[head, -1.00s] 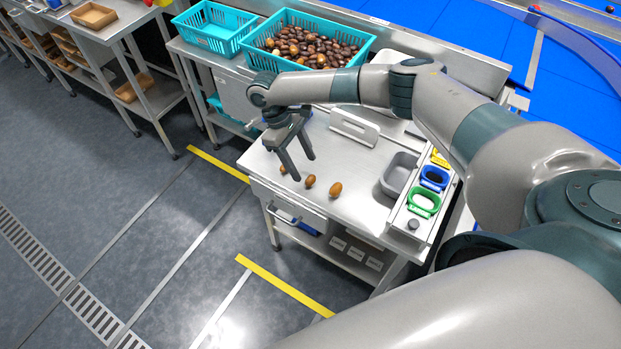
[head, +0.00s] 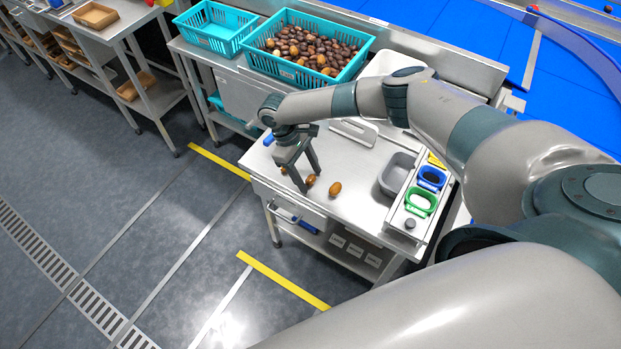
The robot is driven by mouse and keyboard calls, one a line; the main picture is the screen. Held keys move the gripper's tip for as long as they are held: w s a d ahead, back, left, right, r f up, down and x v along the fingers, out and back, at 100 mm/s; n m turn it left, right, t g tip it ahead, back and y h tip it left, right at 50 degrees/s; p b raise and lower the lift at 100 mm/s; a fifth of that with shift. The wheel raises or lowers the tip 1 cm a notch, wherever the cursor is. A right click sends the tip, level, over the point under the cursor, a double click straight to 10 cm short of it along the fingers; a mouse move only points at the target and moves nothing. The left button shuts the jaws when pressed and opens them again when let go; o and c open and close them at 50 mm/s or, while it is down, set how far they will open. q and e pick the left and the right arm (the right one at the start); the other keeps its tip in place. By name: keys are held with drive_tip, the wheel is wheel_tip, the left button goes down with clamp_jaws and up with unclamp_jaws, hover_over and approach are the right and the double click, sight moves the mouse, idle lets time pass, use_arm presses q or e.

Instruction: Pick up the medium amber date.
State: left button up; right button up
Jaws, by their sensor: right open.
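Three brown-amber dates lie in a row near the front-left edge of the steel table (head: 345,212). The middle date (head: 310,180), medium in size, is between or just under the fingertips of my right gripper (head: 310,182). The largest date (head: 335,189) lies to its right, clear of the fingers. My left gripper is not in view.
A grey bin (head: 397,174) stands on the table's right, beside a rack with a blue-rimmed cup (head: 431,178) and a green-rimmed cup (head: 420,202). A teal crate (head: 307,76) full of dates and an emptier teal crate (head: 205,38) stand behind.

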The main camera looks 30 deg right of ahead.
sight(309, 178)
drive_tip(key=c, duration=0.8)
drive_tip(key=shift+o, duration=0.2)
drive_tip(key=shift+r, duration=0.15)
drive_tip(key=shift+r+b, duration=0.35)
drive_tip(key=shift+r, duration=0.15)
drive_tip(key=r, duration=0.2)
drive_tip(key=r+b, duration=0.1)
drive_tip(key=shift+s, duration=0.25)
drive_tip(key=s+d+r+b, duration=0.1)
drive_tip(key=s+r+b, duration=0.1)
drive_tip(key=s+r, duration=0.4)
drive_tip(key=s, duration=0.5)
drive_tip(key=shift+d+r, duration=0.35)
drive_tip(key=shift+r, duration=0.05)
